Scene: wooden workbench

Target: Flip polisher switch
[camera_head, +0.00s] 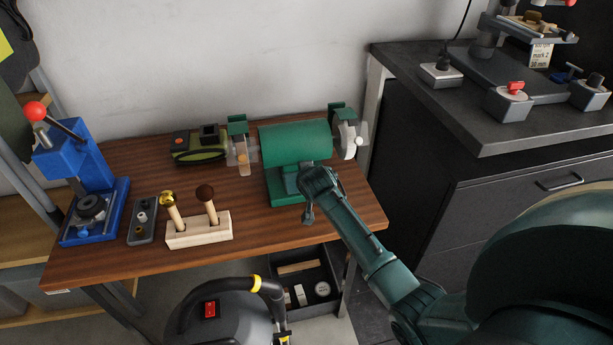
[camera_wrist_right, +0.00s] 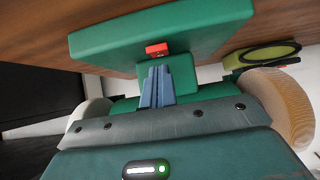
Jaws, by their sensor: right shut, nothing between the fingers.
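The polisher (camera_head: 293,144) is a green bench machine with wheels at both ends, standing at the back right of the wooden workbench. Its switch (camera_wrist_right: 157,50) is a small red rocker on the green base, seen in the right wrist view. My right gripper (camera_wrist_right: 158,69) is shut and empty, with its blue-grey fingertips just short of the switch in that picture. I cannot tell whether they touch it. In the head view my right arm (camera_head: 362,240) reaches to the front of the polisher and hides the switch. My left gripper is not in view.
On the wooden workbench (camera_head: 342,221) stand a blue press (camera_head: 98,180), a wooden block with two handled tools (camera_head: 200,232), a grey tray (camera_head: 142,222) and a green-black tool (camera_head: 200,148). A dark cabinet (camera_head: 500,130) stands at the right.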

